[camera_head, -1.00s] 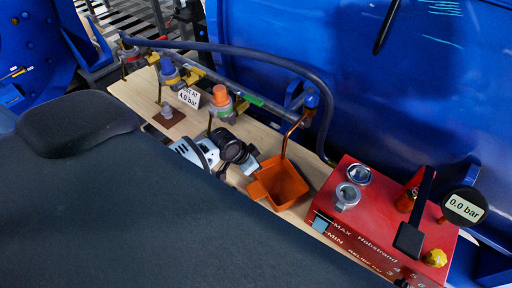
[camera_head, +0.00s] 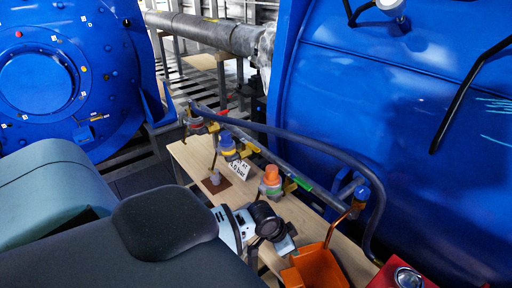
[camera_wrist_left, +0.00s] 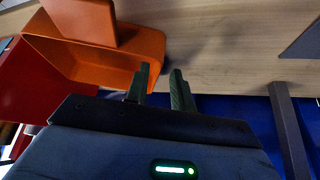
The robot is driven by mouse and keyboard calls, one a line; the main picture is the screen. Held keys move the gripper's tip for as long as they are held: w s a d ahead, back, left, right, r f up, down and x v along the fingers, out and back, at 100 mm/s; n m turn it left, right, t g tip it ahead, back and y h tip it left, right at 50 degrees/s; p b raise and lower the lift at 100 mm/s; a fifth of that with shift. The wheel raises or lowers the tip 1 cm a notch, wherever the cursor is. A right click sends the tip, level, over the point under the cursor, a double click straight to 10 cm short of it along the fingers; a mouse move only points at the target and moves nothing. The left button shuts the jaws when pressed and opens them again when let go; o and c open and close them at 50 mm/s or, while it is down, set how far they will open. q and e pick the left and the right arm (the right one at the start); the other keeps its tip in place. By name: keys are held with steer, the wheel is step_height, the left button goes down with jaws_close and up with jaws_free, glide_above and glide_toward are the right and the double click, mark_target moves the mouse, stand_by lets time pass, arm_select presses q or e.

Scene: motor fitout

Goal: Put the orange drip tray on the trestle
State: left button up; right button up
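The orange drip tray (camera_head: 318,268) is at the bottom of the head view, on a light wooden top (camera_head: 196,158), with its near end cut off by the frame. In the left wrist view the orange tray (camera_wrist_left: 95,62) is at upper left, beside the wood. My left gripper (camera_wrist_left: 162,82) shows there with its two fingers apart, at the tray's right end; I cannot tell if a finger touches it. My right gripper is in neither view. Which wooden stand is the trestle is not clear; another wooden top (camera_head: 203,61) stands at the back.
A pipe manifold (camera_head: 285,160) with valves runs along the wooden top. Large blue machines (camera_head: 410,130) stand behind. A grey pipe (camera_head: 205,30) crosses the back.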

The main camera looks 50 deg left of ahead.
arm_select(q)
steer(key=s+a, duration=0.5)
steer(key=s, duration=0.5)
steer(key=shift+s+a, duration=0.25)
steer(key=shift+s, duration=0.1)
steer(key=s+d+f+n+t, duration=0.1)
steer(key=s+d+f, duration=0.2)
steer(key=s+d, duration=0.4)
steer(key=s+d+f+n+t, duration=0.2)
steer(key=s+d+f, duration=0.2)
steer(key=s+d, duration=0.4)
steer(key=shift+s+d+f+y, duration=0.2)
steer(key=shift+s+y, duration=0.2)
steer(key=shift+s, duration=0.75)
